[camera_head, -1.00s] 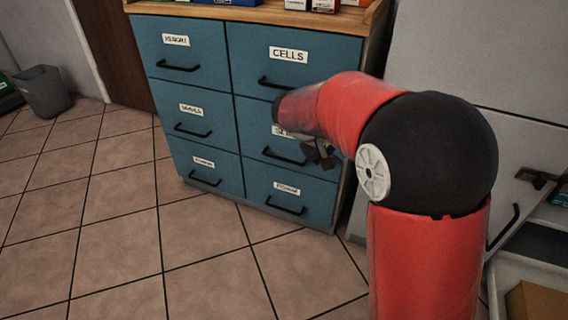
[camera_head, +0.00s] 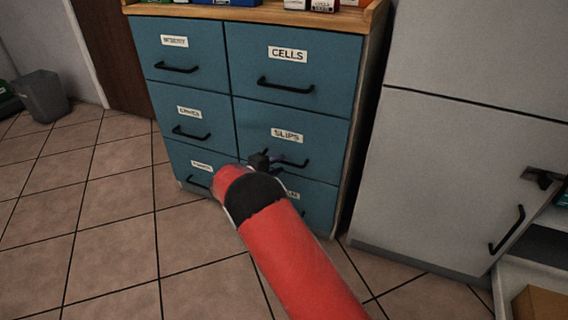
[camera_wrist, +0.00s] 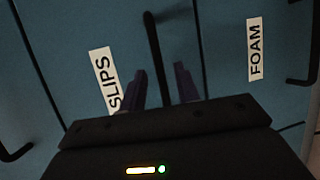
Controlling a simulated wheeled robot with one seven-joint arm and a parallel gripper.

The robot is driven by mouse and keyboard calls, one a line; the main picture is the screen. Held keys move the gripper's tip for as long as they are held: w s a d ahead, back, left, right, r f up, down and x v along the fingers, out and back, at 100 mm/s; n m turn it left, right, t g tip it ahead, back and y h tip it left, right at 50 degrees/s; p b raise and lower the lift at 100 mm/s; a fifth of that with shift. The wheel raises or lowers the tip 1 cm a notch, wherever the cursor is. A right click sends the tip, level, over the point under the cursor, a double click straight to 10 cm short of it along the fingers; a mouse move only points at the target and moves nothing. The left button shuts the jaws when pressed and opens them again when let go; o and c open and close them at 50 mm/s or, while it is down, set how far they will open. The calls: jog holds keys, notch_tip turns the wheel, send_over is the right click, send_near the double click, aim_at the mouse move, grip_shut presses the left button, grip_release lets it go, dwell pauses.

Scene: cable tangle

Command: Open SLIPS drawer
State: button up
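The SLIPS drawer (camera_head: 255,120) is the blue middle drawer in the right column of the cabinet, and its front sits flush. In the wrist view, the handle (camera_wrist: 153,45) runs between the two purple-tipped fingers of my gripper (camera_wrist: 163,84). The fingers are open, with visible gaps on both sides of the handle. Contact with the handle cannot be told.
The CELLS drawer (camera_head: 315,70) is above, and the FOAM drawer (camera_wrist: 255,50) is beside SLIPS in the wrist view; both look shut. Boxes stand on the wooden cabinet top (camera_head: 260,14). A grey cabinet (camera_head: 450,170) stands at right.

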aim_at(284, 162)
jog(key=shift+x, duration=1.6)
jog(key=shift+c, duration=0.4)
grip_shut()
